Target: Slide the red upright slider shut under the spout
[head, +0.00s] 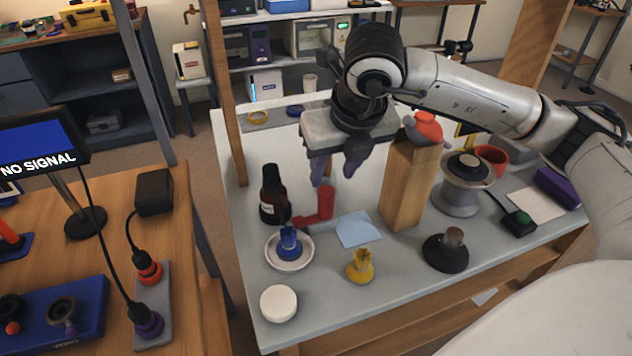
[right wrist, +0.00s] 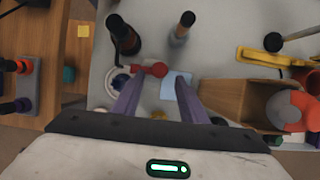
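The red upright slider (head: 326,203) stands on the grey-white table, with a red horizontal part reaching left toward a blue piece (head: 289,241) in a white dish (head: 290,262). I cannot tell for sure which part is the spout, or how far the slider is open. My right gripper (head: 337,172) has purple fingers, apart and empty, above the slider and slightly behind it in the head view. In the right wrist view, the red slider (right wrist: 154,69) shows beyond the open fingers (right wrist: 158,98), nearer the left one. My left gripper is in neither view.
A dark bottle (head: 273,195) stands left of the slider. A light blue sheet (head: 357,229), yellow piece (head: 361,266) and black-based knob (head: 446,251) lie in front.

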